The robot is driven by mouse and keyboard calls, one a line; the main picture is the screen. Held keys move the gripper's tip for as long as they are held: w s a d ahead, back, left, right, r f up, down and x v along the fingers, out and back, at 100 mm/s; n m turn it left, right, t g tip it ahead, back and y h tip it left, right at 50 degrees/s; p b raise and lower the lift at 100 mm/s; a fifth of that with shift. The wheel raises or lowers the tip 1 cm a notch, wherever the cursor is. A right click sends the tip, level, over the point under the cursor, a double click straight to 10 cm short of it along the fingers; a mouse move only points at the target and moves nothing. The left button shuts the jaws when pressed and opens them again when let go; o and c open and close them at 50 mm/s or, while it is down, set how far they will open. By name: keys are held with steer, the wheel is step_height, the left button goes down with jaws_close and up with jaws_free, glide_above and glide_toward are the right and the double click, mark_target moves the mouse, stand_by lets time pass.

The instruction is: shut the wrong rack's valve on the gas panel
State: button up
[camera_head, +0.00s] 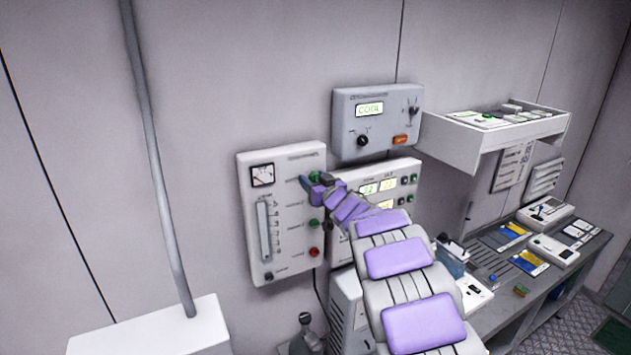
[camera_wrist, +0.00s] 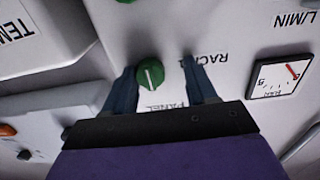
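The gas panel (camera_head: 282,268) is a pale wall box with a dial gauge (camera_head: 262,175), a flow tube (camera_head: 264,230) and a column of knobs. A green knob (camera_head: 314,226) and a red knob (camera_head: 314,252) show below my gripper (camera_head: 308,184). In the wrist view, which is upside down, my gripper (camera_wrist: 160,66) is open at the panel. A green knob (camera_wrist: 150,73) with a white line lies between the fingers, closer to the left one. I cannot tell whether a finger touches it. Nearby print is partly readable as "RACK" and "PANEL"; the rack number is unclear.
Another green knob (camera_wrist: 127,1) is cut off at the wrist view's top edge. A box reading "COOL" (camera_head: 370,109) and a second display panel (camera_head: 345,176) hang right of the gas panel. A shelf (camera_head: 480,136) and cluttered bench (camera_head: 520,295) stand further right.

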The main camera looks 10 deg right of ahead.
steer(key=shift+a, duration=0.2)
steer(key=shift+c, duration=0.8)
steer(key=shift+d, duration=0.15)
steer(key=shift+c, duration=0.7)
steer(key=shift+d+f, duration=0.1)
steer(key=shift+d, duration=0.85)
steer(key=c, duration=0.3)
steer(key=shift+d, duration=0.1)
steer(key=shift+c, duration=0.7)
steer(key=shift+a, duration=0.4)
steer(key=shift+c, duration=1.3)
steer(key=shift+a, duration=0.15)
